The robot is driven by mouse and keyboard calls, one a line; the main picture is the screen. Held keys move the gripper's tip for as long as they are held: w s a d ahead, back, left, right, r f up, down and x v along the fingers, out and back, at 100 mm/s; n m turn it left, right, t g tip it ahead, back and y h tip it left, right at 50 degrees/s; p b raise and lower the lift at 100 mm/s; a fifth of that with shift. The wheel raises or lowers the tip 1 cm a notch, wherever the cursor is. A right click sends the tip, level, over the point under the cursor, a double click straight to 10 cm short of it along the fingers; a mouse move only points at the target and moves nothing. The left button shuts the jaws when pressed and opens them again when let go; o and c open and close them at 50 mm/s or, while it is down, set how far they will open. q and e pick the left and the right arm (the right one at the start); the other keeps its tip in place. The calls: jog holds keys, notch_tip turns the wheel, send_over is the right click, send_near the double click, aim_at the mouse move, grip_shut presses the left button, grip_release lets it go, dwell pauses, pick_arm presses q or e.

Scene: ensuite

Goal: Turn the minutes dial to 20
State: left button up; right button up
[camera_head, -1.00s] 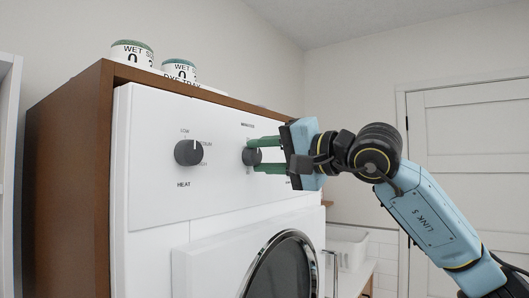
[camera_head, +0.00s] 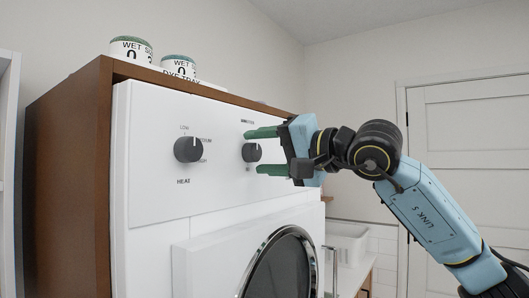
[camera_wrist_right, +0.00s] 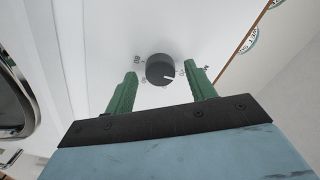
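The minutes dial (camera_head: 251,152) is a dark round knob on the white front panel of the machine, right of the heat dial (camera_head: 188,149). In the right wrist view the minutes dial (camera_wrist_right: 160,69) shows a white pointer line and printed numbers around it, too small to read surely. My right gripper (camera_head: 262,151) is open, its green fingers above and below the dial and apart from it. In the wrist view the right gripper's fingers (camera_wrist_right: 160,82) stand either side of the knob with gaps. My left gripper is not in view.
The white machine (camera_head: 150,240) sits in a brown wooden cabinet (camera_head: 68,180). Its round door (camera_head: 285,265) is below the panel. Two labelled tins (camera_head: 131,50) stand on top. A white door (camera_head: 470,150) and white basin (camera_head: 348,243) are at the right.

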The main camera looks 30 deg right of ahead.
jog(key=b+v, duration=0.3)
jog(key=v, duration=1)
jog(key=shift+s+b, duration=0.2)
jog(key=shift+b, duration=0.15)
jog(key=shift+d, duration=0.1)
